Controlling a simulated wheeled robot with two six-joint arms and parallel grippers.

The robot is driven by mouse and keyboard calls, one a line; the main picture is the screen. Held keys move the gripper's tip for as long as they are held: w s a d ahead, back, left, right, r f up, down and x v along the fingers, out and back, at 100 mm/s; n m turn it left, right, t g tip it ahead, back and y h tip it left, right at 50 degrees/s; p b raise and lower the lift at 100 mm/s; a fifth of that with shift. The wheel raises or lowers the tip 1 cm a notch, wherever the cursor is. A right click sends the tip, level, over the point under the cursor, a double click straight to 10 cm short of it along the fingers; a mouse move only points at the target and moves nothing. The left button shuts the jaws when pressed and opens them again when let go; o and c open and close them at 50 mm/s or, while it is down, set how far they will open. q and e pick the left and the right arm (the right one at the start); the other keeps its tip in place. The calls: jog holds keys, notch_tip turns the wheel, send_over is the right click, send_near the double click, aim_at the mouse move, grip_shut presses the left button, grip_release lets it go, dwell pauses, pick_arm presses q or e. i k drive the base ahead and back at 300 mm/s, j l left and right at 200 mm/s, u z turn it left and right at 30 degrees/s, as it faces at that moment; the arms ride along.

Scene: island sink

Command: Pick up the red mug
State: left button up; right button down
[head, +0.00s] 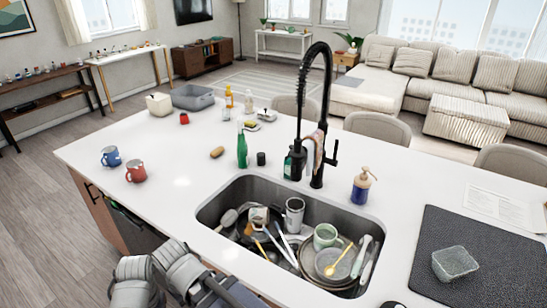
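The red mug (136,172) stands upright near the left end of the white island counter (190,210). A blue mug (111,157) stands just behind it to the left, apart from it. Grey links of my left arm show at the bottom left, in front of the counter and below the red mug. No gripper fingers of either arm can be seen. Nothing touches the red mug.
The sink (226,198) holds stacked dishes, a green mug (325,236) and utensils. A black faucet (318,160), green bottle (242,148) and soap dispenser (362,186) stand around it. The counter around the red mug is clear except for the blue mug.

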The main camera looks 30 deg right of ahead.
aim_at(136, 170)
jog(key=z, duration=1.55)
jog(key=i+j, duration=0.1)
jog(key=j, duration=0.35)
jog(key=i+j, duration=0.1)
jog(key=j, duration=0.35)
jog(key=i+j, duration=0.1)
jog(key=j, duration=0.35)
jog(key=i+j, duration=0.1)
jog(key=j, duration=0.35)
jog(key=i+j, duration=0.1)
jog(key=j, duration=0.3)
jog(key=i+j+u, duration=0.1)
jog(key=j, duration=0.35)
jog(key=i+j, duration=0.15)
jog(key=j, duration=0.3)
jog(key=i+j, duration=0.1)
jog(key=j, duration=0.35)
